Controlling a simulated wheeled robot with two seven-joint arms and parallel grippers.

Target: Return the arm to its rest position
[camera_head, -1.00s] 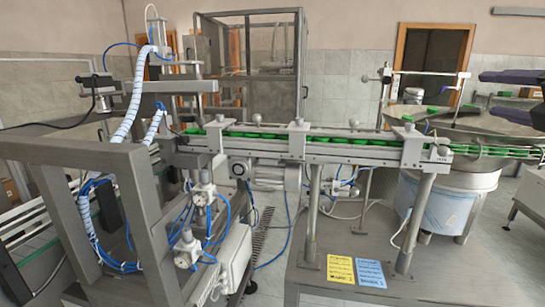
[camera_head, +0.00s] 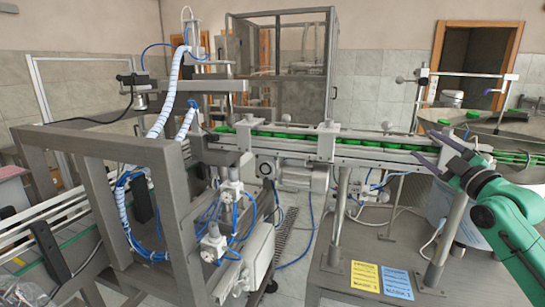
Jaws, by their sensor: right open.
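My right arm, green with a dark wrist, comes in from the right edge. Its right gripper (camera_head: 424,145) has two purple-grey fingers spread apart, pointing left, with nothing between them. In the picture the fingers overlap the right part of the cap conveyor rail (camera_head: 378,155); I cannot tell whether they touch it. Green caps (camera_head: 352,142) lie in a row along the rail. My left gripper is not in view.
A grey metal frame (camera_head: 95,140) with blue hoses stands at the left. The round feeder bowl (camera_head: 515,128) is behind my right arm. Yellow (camera_head: 365,276) and blue (camera_head: 396,283) labels lie on the grey table (camera_head: 335,290). A glazed cabinet (camera_head: 285,70) stands at the back.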

